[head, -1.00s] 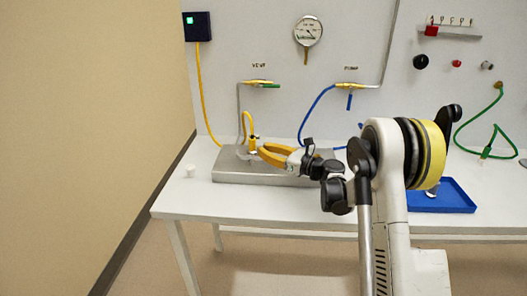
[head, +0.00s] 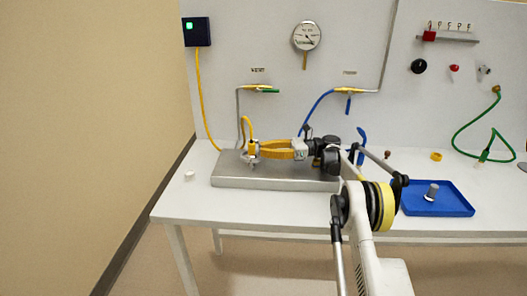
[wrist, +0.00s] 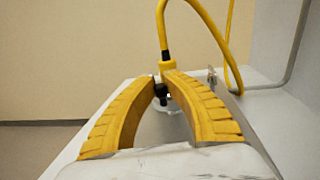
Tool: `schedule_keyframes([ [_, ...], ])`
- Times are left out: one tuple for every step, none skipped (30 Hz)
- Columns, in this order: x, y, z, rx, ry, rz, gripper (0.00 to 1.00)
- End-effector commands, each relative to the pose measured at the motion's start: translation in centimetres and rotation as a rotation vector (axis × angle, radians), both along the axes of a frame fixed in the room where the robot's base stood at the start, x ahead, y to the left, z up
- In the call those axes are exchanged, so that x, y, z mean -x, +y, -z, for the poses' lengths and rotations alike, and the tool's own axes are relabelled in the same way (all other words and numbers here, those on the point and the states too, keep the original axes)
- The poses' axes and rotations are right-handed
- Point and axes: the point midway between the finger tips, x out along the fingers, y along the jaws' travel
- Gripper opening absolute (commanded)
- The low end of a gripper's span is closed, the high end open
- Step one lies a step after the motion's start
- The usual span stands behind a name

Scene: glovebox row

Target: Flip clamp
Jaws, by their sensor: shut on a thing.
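My gripper (head: 258,150) reaches in from the right over the grey metal block (head: 228,170) on the bench. Its yellow fingers are closed around a small dark fitting (wrist: 160,92) directly below the yellow hose end (wrist: 163,57). In the head view the upright yellow hose end (head: 252,145) stands at the fingertips, with a small metal piece (head: 253,160) under it. A pale round base (wrist: 175,105) shows below the fitting in the wrist view. The fingers partly hide the fitting, and I cannot clearly make out a clamp lever or its position.
A small white cap (head: 189,175) lies on the bench at left. A blue tray (head: 462,207) with a grey part (head: 431,191) lies at right, near a yellow ring (head: 436,156). Blue (head: 318,108) and green (head: 462,130) hoses hang from the wall panel. The bench front (head: 200,207) is clear.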

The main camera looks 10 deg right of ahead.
Motion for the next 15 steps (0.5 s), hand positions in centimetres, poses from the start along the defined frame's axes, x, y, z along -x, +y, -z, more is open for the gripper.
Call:
schedule_keyframes([
  [-0.1,-0.06,0.03,0.0,0.0,-0.007,0.0],
  [-0.12,-0.05,0.05,0.0,0.0,-0.011,0.0],
  [-0.15,-0.05,0.05,0.0,0.0,-0.016,0.0],
  [-0.16,-0.05,0.03,0.0,0.0,-0.019,0.0],
  [-0.18,-0.04,0.01,0.0,0.0,-0.022,0.0],
  [-0.17,-0.03,0.02,0.0,0.0,-0.025,0.0],
  [-0.17,-0.03,0.02,0.0,0.0,-0.026,0.0],
  [-0.17,-0.03,0.03,0.0,0.0,-0.027,0.0],
  [-0.18,-0.03,0.03,0.0,0.0,-0.028,0.0],
  [-0.18,-0.03,0.03,0.0,0.0,-0.029,0.0],
  [-0.18,-0.03,0.03,0.0,0.0,-0.029,0.0],
  [-0.18,-0.02,0.03,0.0,0.0,-0.029,0.0],
  [-0.18,-0.02,0.02,0.0,0.0,-0.029,0.0],
  [-0.18,-0.02,0.02,0.0,0.0,-0.029,0.0],
  [-0.18,-0.02,0.02,0.0,0.0,-0.028,0.0],
])
